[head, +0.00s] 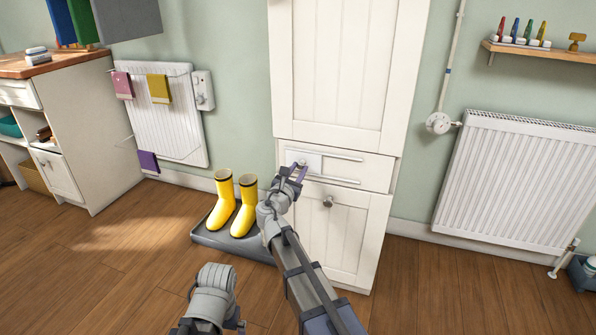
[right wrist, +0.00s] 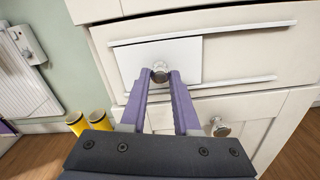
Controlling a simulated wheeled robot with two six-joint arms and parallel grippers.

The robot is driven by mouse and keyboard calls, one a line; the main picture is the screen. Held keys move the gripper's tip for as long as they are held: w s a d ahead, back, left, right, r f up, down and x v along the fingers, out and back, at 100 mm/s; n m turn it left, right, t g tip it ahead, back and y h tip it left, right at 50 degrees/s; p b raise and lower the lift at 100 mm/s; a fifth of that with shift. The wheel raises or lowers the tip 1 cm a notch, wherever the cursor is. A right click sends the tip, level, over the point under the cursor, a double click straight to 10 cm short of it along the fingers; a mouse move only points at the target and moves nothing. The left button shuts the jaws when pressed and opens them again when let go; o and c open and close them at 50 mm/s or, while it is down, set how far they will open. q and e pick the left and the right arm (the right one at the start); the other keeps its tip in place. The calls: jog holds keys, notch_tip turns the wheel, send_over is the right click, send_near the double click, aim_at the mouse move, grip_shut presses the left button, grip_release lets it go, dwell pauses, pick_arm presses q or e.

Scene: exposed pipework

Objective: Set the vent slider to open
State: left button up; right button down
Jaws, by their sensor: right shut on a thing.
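The vent slider is a white plate (right wrist: 187,61) with a round metal knob (right wrist: 160,73), set between two horizontal white rails (right wrist: 232,84) on a white cabinet front. In the head view the plate (head: 314,161) sits at the left end of the rails. My right gripper (head: 300,168) reaches up to the knob. In the right wrist view its purple fingers (right wrist: 160,78) are shut on the knob, one on each side. My left arm shows at the bottom of the head view, but its fingers are not visible.
A lower cabinet door with a round knob (head: 328,202) is just below the rails. Yellow boots (head: 244,208) stand on a grey tray (head: 207,238) to the left. A radiator (head: 510,180) is on the right wall. The floor between is clear.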

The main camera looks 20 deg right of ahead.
dwell(0.3)
jog(key=s+d, duration=0.2)
jog(key=d, duration=0.1)
jog(key=s+d, duration=0.2)
jog(key=d, duration=0.1)
jog(key=s+d, duration=0.2)
jog(key=d, duration=0.1)
jog(key=shift+s+d, duration=0.15)
jog(key=shift+s, duration=0.05)
jog(key=c, duration=0.6)
grip_release()
jog(key=v, duration=0.7)
jog(key=shift+s+a, duration=0.25)
jog(key=shift+s, duration=0.05)
